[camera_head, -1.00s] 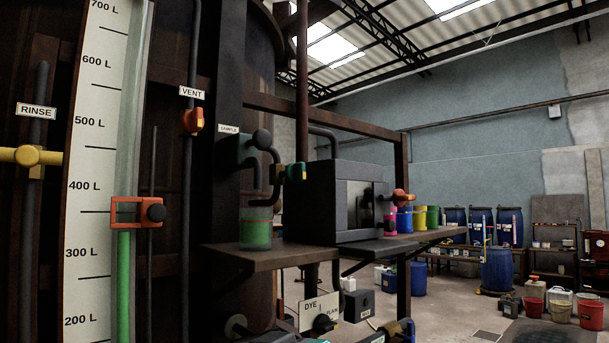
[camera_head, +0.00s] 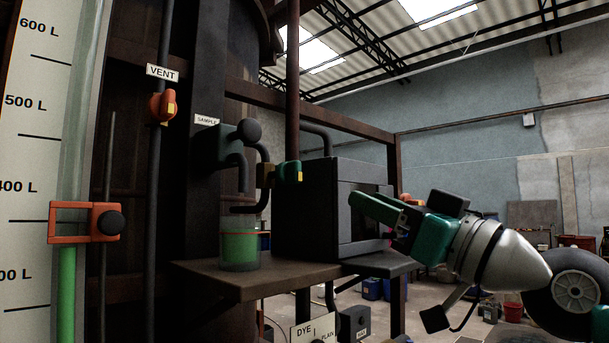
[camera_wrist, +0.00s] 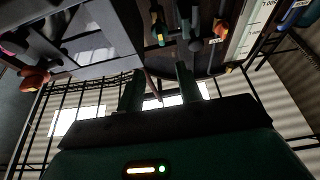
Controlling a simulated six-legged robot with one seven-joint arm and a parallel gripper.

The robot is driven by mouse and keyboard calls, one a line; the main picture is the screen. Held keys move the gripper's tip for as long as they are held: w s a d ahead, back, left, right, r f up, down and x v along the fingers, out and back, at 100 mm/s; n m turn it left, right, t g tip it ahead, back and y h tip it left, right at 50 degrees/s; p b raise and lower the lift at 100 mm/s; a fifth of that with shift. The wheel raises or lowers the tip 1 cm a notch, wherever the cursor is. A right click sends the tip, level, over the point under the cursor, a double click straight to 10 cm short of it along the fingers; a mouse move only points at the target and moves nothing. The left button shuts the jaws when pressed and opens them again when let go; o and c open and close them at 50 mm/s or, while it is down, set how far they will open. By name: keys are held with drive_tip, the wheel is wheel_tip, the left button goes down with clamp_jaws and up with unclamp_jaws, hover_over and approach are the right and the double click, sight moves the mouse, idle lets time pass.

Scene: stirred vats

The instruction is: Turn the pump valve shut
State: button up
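No label reading "pump" is legible, so I cannot tell for certain which valve is the pump valve. A valve with a green handle and brass-coloured body (camera_head: 287,171) sits on the pipe left of the dark box (camera_head: 305,205); it also shows in the wrist view (camera_wrist: 158,30). An orange-handled valve (camera_head: 164,105) is on the pipe labelled VENT. My gripper (camera_head: 362,208) is right of the green-handled valve, in front of the dark box in the picture, its fingers pointing left. In the wrist view my gripper (camera_wrist: 160,82) has its two fingers apart, with nothing between them.
The dark box and a beaker of green liquid (camera_head: 240,247) stand on a shelf (camera_head: 225,277). A sample tap (camera_head: 240,132) hangs above the beaker. A level gauge with an orange slider (camera_head: 75,222) is at left. A DYE/PLAIN sign (camera_head: 313,331) is below. Open floor lies behind right.

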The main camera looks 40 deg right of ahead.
sight(300, 171)
drive_tip(key=x, duration=1.3)
drive_tip(key=shift+w+a, duration=0.2)
drive_tip(key=shift+w, duration=0.2)
drive_tip(key=shift+s, duration=0.1)
drive_tip(key=shift+c, duration=0.3)
clamp_jaws()
